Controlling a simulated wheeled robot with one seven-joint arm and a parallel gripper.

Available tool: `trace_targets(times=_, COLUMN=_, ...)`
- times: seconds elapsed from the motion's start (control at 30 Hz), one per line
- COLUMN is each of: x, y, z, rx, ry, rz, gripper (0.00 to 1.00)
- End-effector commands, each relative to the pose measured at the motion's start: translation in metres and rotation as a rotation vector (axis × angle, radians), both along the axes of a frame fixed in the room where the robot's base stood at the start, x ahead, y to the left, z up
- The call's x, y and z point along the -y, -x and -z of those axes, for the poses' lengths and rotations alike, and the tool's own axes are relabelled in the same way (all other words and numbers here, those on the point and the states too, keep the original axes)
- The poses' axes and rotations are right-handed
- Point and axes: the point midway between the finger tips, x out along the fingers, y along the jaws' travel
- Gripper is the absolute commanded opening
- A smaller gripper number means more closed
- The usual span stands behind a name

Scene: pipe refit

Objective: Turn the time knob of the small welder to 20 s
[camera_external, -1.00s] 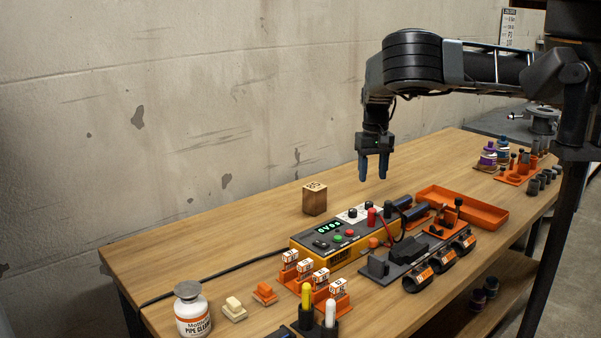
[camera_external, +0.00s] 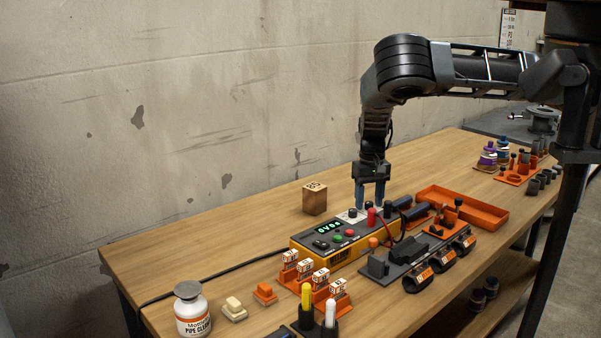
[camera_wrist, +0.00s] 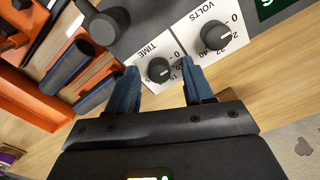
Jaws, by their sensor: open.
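The small welder (camera_external: 312,256) is a yellow and dark box on the workbench, with a lit green display and coloured buttons on top. Its white dial plate shows the TIME knob (camera_wrist: 159,69), small, round and black, in the wrist view. The larger VOLTS knob (camera_wrist: 214,35) is to its right. My gripper (camera_external: 370,207) points down over the dial plate. In the wrist view my gripper (camera_wrist: 160,74) is open, its blue fingers on either side of the TIME knob. I cannot tell whether they touch it. The pointer's setting is too small to read surely.
A red post (camera_external: 371,217) and an orange tray (camera_external: 470,207) are to the right of my gripper. A wooden block (camera_external: 315,199) is to its left. The dark pipe fixture (camera_external: 385,268) is in front. The bench at the back left is clear.

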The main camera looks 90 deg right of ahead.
Motion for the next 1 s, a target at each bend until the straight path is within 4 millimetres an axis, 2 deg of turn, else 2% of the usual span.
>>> trace_targets(times=0.07, x=0.0001, y=0.0001, z=-0.0001, rx=0.000, ry=0.000, rz=0.000, gripper=0.51)
trace_targets(times=0.6, x=0.0001, y=0.0001, z=-0.0003, rx=0.000, ry=0.000, rz=0.000, gripper=0.00)
trace_targets(times=1.0, x=0.0008, y=0.0005, z=-0.0024, rx=-0.001, ry=0.002, rz=0.062, gripper=0.00)
